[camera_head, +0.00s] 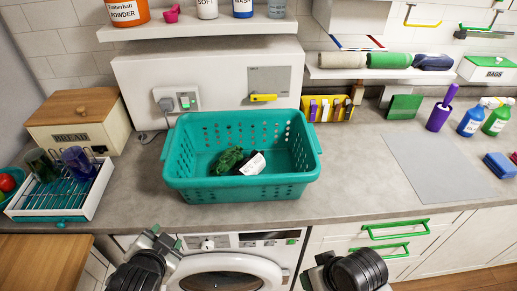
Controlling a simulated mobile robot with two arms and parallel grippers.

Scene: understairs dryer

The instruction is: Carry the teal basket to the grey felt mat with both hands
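The teal basket (240,188) stands upright on the worktop, left of centre, with perforated walls and a handle at each end. A green item (227,160) and a black item with a white label (252,164) lie inside it. The grey felt mat (435,168) lies flat and bare on the worktop to the right, apart from the basket. My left gripper (158,240) is below and in front of the basket's left end, not touching it. My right arm's end (350,272) is low, in front of the basket's right side; its fingers are mostly hidden.
A bread box (82,120) and a dish rack (60,190) stand left of the basket. A yellow peg holder (327,108), green block (404,107), purple brush holder (439,115) and spray bottles (471,120) line the back. Worktop between basket and mat is clear.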

